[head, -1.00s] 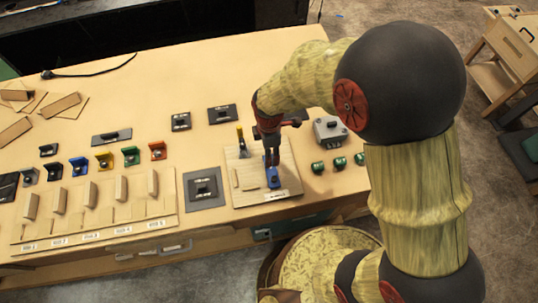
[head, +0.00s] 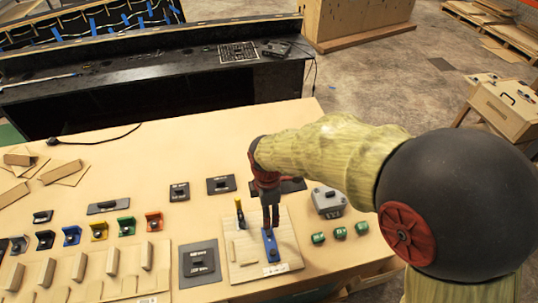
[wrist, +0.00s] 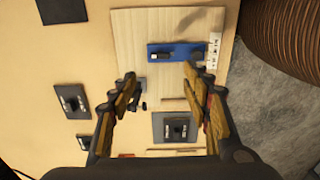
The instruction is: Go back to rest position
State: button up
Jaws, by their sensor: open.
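My gripper (head: 270,226) points down above a light wooden board (head: 243,270) on the table. In the wrist view its two fingers (wrist: 160,76) are spread apart with nothing between them. A blue block (head: 270,250) with a dark part on it lies on the board, near the fingertips in the head view. It also shows in the wrist view (wrist: 180,52), beyond the fingertips. I cannot tell the exact gap between the fingers and the block. My arm reaches in from the right.
A grey box (head: 327,201) and green round parts (head: 340,233) sit right of the board. A yellow-handled tool (head: 239,211) stands at the board. Several colored holders (head: 98,231) line the left. A black console (head: 150,75) stands behind. The table's back middle is clear.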

jog(key=s+d+r+m+t+b, duration=0.2)
jog(key=s+d+r+m+b, duration=0.2)
jog(key=d+m, duration=0.6)
jog(key=s+d+r+m+t+b, duration=0.3)
jog(key=s+d+r+m+b, duration=0.1)
jog(key=s+d+m+b, duration=0.4)
jog(key=d+m+b, duration=0.2)
jog(key=m, duration=0.1)
jog(key=shift+s+d+r+t, duration=0.15)
jog(key=shift+s+d+t, duration=0.1)
jog(key=shift+d+t, duration=0.1)
